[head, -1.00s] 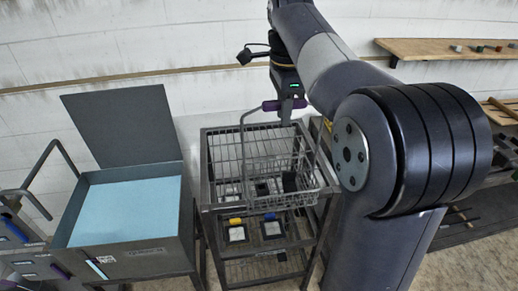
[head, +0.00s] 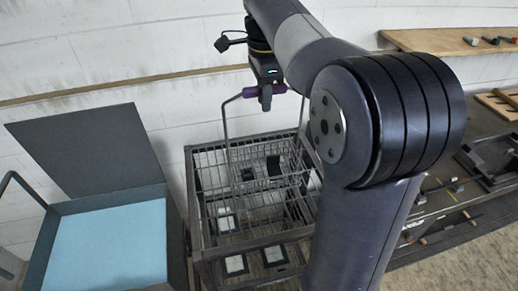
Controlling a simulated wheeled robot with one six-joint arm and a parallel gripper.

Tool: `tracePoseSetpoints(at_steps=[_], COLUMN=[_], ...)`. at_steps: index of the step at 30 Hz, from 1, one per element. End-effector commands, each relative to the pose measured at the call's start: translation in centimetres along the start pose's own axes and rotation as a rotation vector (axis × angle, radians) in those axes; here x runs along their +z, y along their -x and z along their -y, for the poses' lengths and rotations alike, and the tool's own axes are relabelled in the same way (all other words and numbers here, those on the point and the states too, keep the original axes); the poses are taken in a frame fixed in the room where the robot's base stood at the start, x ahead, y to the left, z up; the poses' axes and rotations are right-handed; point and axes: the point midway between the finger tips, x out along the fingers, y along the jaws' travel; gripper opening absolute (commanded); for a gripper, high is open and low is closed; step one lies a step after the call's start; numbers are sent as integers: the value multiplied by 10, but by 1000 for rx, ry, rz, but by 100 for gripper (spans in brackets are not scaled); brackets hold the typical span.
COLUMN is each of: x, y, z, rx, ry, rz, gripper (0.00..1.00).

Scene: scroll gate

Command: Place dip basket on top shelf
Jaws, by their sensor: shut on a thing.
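The dip basket (head: 268,177) is a grey wire-mesh basket with a tall bail handle and a purple grip (head: 250,92). It holds dark pieces that I cannot make out clearly. My gripper (head: 266,97) is shut on the purple grip, with the basket hanging below it. The basket shows over the top of the dark metal shelf rack (head: 195,205), towards its back and right. I cannot tell whether the basket's bottom touches the top shelf. Wire and my arm hide part of the rack's right side.
An open grey tank (head: 172,225) of light-blue liquid stands left of the rack, its lid (head: 90,150) raised. A wooden wall shelf (head: 440,40) with small items is at upper right. A dark workbench (head: 440,150) with tools lies behind my arm. The wall is close behind the rack.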

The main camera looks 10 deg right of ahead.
Motion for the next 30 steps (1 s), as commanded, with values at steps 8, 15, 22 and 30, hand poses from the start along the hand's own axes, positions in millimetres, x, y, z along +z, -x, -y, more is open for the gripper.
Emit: tracePoseSetpoints(at_steps=[8, 15, 22, 30], x=[0, 0, 0, 0], y=[-37, -62, -83, -84], z=[0, -1, 0, 0], rx=[0, 1, -2, -3], ry=[0, 0, 0, 0], rz=[0, 0, 0, 0], gripper=[0, 0, 0, 0])
